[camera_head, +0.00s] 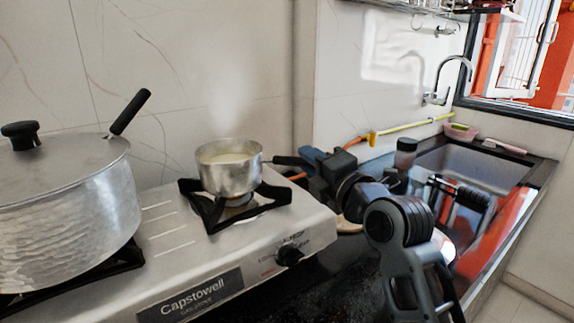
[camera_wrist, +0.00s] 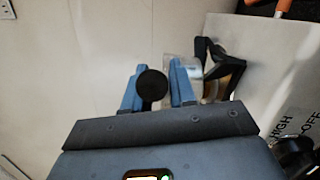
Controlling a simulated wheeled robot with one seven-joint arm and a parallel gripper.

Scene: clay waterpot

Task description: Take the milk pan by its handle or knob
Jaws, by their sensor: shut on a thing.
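The small metal milk pan (camera_head: 229,178) holds pale liquid and sits upright on the stove's right burner. Its dark handle (camera_head: 288,160) points right. My gripper (camera_head: 309,160) is at the outer end of that handle. In the wrist view, the round black handle end (camera_wrist: 152,84) lies between my gripper's two blue fingers (camera_wrist: 158,76), which are shut on it. A small part of the pan's metal side (camera_wrist: 183,69) shows beyond the fingers; the rest is hidden.
A large lidded pot (camera_head: 65,205) stands on the stove's left side. The steel gas stove (camera_head: 185,250) has a black knob (camera_head: 290,255) at the front. A yellow and orange hose (camera_head: 400,127) runs along the wall. A sink (camera_head: 470,165) is at the right.

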